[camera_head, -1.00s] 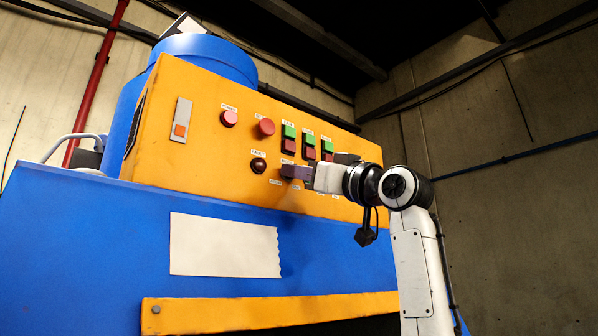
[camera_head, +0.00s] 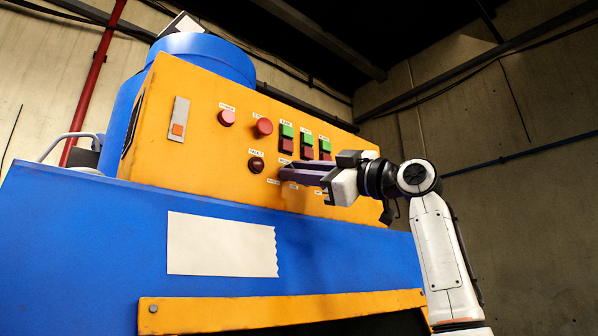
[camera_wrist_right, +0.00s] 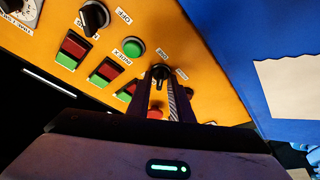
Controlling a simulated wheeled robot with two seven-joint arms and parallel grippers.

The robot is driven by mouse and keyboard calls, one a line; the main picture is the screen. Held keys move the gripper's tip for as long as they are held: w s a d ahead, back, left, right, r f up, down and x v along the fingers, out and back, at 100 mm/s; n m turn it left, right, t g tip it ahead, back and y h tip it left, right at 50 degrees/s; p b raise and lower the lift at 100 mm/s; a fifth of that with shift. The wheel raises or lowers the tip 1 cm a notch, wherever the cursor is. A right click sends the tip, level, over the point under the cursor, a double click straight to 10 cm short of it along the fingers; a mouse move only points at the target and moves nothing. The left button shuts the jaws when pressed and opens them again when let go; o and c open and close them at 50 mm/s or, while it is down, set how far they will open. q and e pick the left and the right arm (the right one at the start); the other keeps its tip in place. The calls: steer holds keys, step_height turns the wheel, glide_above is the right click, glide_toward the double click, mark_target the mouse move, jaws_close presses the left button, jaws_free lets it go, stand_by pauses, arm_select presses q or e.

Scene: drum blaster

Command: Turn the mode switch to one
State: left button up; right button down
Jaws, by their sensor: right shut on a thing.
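The mode switch (camera_wrist_right: 160,71) is a small black knob on the orange control panel (camera_head: 215,150). It shows at the upper middle of the right wrist view, with small white labels beside it. My left gripper is not in view.
Close around the switch are a dark red lamp (camera_head: 256,165), red buttons (camera_head: 263,127) and green-and-red switch pairs (camera_head: 287,138). The right wrist view shows a green button (camera_wrist_right: 133,47) and another black knob (camera_wrist_right: 94,16). The blue body (camera_head: 80,250) lies below the panel.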

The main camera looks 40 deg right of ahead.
stand_by(0.3)
steer(key=c, duration=1.9)
jaws_free()
steer(key=b+v, duration=0.3)
steer(key=v, duration=0.7)
steer(key=shift+s, duration=0.15)
